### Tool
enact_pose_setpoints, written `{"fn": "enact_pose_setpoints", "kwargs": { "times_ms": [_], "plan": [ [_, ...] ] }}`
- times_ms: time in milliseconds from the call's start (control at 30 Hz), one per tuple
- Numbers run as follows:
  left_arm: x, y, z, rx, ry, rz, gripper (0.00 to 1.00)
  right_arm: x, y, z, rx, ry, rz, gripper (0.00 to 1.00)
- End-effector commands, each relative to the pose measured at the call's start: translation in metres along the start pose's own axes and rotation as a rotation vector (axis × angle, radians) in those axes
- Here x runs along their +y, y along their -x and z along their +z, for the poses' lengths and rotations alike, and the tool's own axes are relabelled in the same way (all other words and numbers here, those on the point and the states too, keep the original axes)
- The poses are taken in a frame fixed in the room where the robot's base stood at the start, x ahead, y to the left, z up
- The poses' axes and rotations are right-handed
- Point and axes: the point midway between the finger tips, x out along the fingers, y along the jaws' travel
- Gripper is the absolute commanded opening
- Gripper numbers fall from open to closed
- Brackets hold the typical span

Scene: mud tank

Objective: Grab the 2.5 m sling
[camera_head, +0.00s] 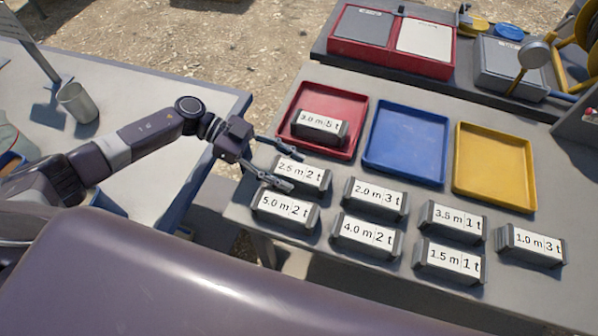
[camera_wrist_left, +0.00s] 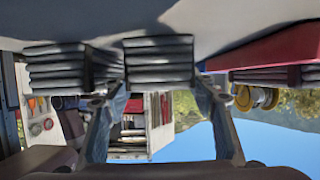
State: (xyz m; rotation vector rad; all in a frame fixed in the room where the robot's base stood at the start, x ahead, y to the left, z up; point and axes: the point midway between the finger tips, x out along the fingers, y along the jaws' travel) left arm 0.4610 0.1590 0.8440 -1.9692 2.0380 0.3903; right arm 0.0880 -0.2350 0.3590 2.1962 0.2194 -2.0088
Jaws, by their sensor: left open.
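The 2.5 m 2 t sling (camera_head: 304,175), a dark bundle with a white label, lies on the grey table just below the red tray. My left gripper (camera_head: 294,172) is open, reaching in from the left, with one fingertip on each side of this sling's left end. In the left wrist view, which looks upside down, a ribbed dark bundle (camera_wrist_left: 158,63) sits ahead between the open fingers (camera_wrist_left: 153,97), seemingly the same sling. I cannot tell whether the fingers touch it. My right gripper is not in view.
The 5.0 m 2 t sling (camera_head: 286,209) lies close below, and the 2.0 m 3 t sling (camera_head: 376,197) to the right. A 3.0 m 5 t sling (camera_head: 320,125) is in the red tray (camera_head: 346,98). Blue (camera_head: 405,145) and yellow (camera_head: 496,165) trays are empty. Several other slings lie at right.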

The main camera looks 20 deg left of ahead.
Motion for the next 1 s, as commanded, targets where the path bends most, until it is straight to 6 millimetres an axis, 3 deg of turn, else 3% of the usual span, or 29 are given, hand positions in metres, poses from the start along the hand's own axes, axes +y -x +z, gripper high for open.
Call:
{"fn": "enact_pose_setpoints", "kwargs": {
  "times_ms": [33,200,467,867,1000],
  "plan": [
    [0.0,-0.008,-0.007,0.003,0.0,0.002,0.52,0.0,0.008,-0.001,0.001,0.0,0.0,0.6],
    [-0.001,-0.027,-0.004,0.001,0.001,0.001,0.52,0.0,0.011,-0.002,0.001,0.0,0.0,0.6],
    [-0.001,-0.03,-0.002,-0.001,0.0,0.0,0.52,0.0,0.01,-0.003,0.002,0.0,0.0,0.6],
    [-0.001,-0.03,-0.002,0.0,0.0,0.0,0.09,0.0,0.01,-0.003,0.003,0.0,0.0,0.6],
    [-0.002,-0.029,-0.004,0.002,-0.001,-0.001,0.07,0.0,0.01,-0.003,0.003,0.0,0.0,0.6]
  ]
}}
